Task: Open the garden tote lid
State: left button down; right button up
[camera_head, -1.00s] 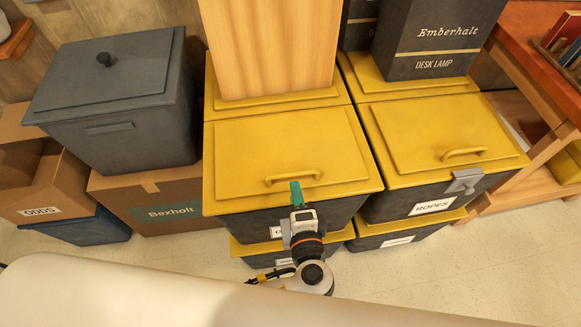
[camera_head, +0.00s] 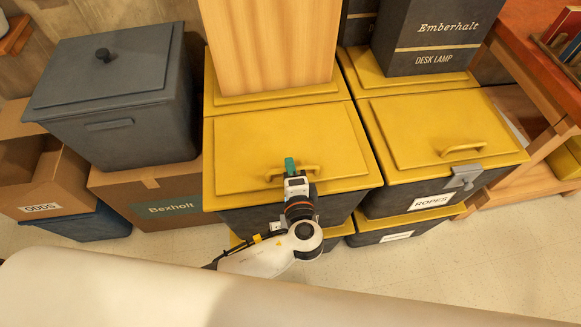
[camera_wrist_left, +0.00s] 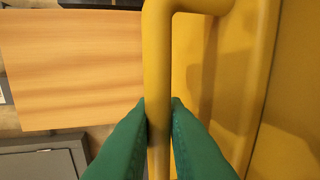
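A dark tote with a yellow lid (camera_head: 255,135) stands in the middle of the head view. The lid lies flat and closed, with an arched yellow handle (camera_head: 311,168) near its front edge. My left gripper (camera_head: 290,164), with green fingers, is at this handle. In the left wrist view the green fingers (camera_wrist_left: 160,104) lie on both sides of the yellow handle bar (camera_wrist_left: 158,60) and appear to touch it. The tote's front label is hidden behind my arm, so I cannot read its name. My right gripper is not in view.
A wooden block (camera_head: 270,45) stands behind the lid. A yellow-lidded ROPES tote (camera_head: 425,135) with a grey latch (camera_head: 463,178) is at right. A Desk Lamp box (camera_head: 430,40) stands behind it. A grey lidded bin (camera_head: 110,95) sits on cardboard boxes (camera_head: 165,205) at left.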

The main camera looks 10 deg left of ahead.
pick_arm(q)
jog(key=shift+r, duration=0.15)
jog(key=shift+w+r+p, duration=0.1)
jog(key=shift+r+p, duration=0.3)
jog(key=shift+p, duration=0.25)
notch_tip(320, 180, up, 7)
jog(key=w+g+h+p, duration=0.1)
jog(key=w+g+p, duration=0.15)
jog(key=p, duration=0.95)
notch_tip(320, 180, up, 6)
jog(key=g+p, duration=0.3)
jog(key=p, duration=0.7)
send_over(286, 155)
jog(key=shift+w+h, duration=0.1)
jog(key=shift+h, duration=0.3)
jog(key=c, duration=1.5)
grip_release()
